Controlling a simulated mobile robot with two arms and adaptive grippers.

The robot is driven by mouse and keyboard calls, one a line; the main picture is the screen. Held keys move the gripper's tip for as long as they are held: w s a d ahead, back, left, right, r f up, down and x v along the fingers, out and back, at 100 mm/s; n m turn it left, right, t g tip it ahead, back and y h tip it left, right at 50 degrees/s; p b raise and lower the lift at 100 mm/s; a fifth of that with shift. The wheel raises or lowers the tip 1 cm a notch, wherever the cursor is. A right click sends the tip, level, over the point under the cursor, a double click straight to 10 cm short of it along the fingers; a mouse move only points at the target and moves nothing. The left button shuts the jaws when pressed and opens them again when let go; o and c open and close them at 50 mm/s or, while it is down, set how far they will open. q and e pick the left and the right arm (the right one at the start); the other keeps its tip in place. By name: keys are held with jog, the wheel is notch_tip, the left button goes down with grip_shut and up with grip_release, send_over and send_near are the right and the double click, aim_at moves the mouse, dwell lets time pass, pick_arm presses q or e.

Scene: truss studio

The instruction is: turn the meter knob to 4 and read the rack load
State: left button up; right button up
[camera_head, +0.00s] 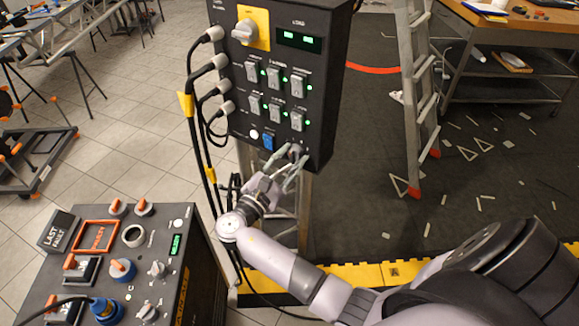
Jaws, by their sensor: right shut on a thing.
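The black rack panel (235,115) stands upright on a post in the upper middle. Its load display (298,40) glows green, but the digits are too small to read. My right gripper (287,160) reaches up to the panel's lower right corner and is shut on a small dark knob (295,150), which looks to be the meter knob. The fingers partly cover the knob, so its pointer and scale cannot be read. My left gripper is not in view.
A large grey knob on a yellow plate (261,17), several switches and plugged cables (196,75) crowd the panel. A control console (200,265) stands at lower left. A ladder (408,100) and a workbench (515,30) are at right, with scraps on the dark floor.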

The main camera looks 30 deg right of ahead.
jog(key=m+b, duration=0.2)
jog(key=m, duration=0.1)
jog(key=shift+f+g+b, duration=0.3)
jog(key=shift+b, duration=0.1)
jog(key=shift+r+m+b, duration=0.15)
jog(key=shift+m+b, duration=0.55)
jog(key=shift+m, duration=0.5)
jog(key=o, duration=1.1)
jog(key=shift+r, duration=0.1)
jog(key=shift+o, duration=0.2)
jog(key=shift+a, duration=0.1)
jog(key=v, duration=0.7)
jog(key=shift+a, duration=0.2)
